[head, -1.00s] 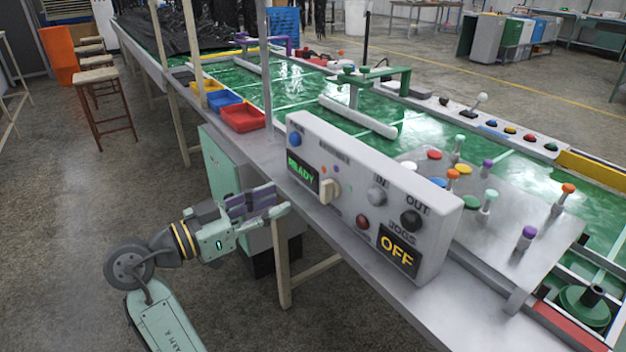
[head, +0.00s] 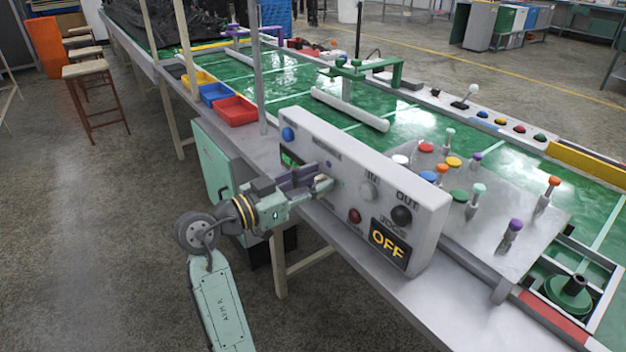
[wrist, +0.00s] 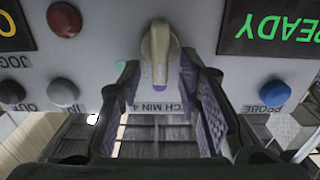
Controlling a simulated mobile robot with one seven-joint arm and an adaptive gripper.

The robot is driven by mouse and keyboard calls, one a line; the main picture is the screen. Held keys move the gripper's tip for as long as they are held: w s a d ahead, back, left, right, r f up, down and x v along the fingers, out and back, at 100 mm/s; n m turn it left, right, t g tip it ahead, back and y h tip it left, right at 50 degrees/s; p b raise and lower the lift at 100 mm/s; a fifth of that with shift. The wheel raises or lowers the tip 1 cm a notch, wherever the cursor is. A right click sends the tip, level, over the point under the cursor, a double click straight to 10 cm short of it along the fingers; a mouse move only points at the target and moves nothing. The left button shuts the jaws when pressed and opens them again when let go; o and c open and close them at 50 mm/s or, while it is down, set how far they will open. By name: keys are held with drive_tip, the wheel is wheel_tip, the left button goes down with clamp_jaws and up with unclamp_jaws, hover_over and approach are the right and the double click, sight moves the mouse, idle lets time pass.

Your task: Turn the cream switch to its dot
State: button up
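The cream switch (wrist: 158,48) is a knob with a long handle on the white panel (head: 380,178). In the wrist view the panel appears upside down and the handle runs nearly straight up and down. A purple mark (wrist: 160,88) shows at its lower end, and a teal dot (wrist: 121,66) lies to its left. My gripper (head: 319,180) is at the panel front. In the wrist view its open fingers (wrist: 158,80) stand either side of the handle's lower part, with gaps. In the head view the gripper hides most of the switch.
Beside the switch are a grey knob (wrist: 63,92), a red button (wrist: 64,19) and a blue button (wrist: 275,93). The display reads READY (wrist: 272,26); another reads OFF (head: 389,240). Colored pegs (head: 478,190) stand behind the panel. Red (head: 236,110) and blue (head: 216,94) bins sit left.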

drive_tip(key=shift+c, duration=0.4)
clamp_jaws()
drive_tip(key=shift+n, duration=0.3)
drive_tip(key=shift+w+a+r+n+p, duration=0.1)
drive_tip(key=shift+w+n+p, duration=0.05)
drive_tip(key=shift+n+p, duration=0.7)
drive_tip(key=n, duration=0.1)
drive_tip(key=n+p, duration=0.2)
drive_tip(key=n, duration=0.1)
drive_tip(key=shift+w+a, duration=0.2)
drive_tip(key=shift+w, duration=0.05)
drive_tip(key=n+p, duration=0.3)
drive_tip(key=shift+w+a+f, duration=0.15)
drive_tip(key=shift+w+f, duration=0.05)
drive_tip(key=shift+f, duration=0.05)
drive_tip(key=shift+w+f+n+p, duration=0.1)
drive_tip(key=shift+f+n+p, duration=0.15)
drive_tip(key=shift+n+p, duration=0.9)
drive_tip(key=shift+a+f+n, duration=0.1)
drive_tip(key=shift+n, duration=0.2)
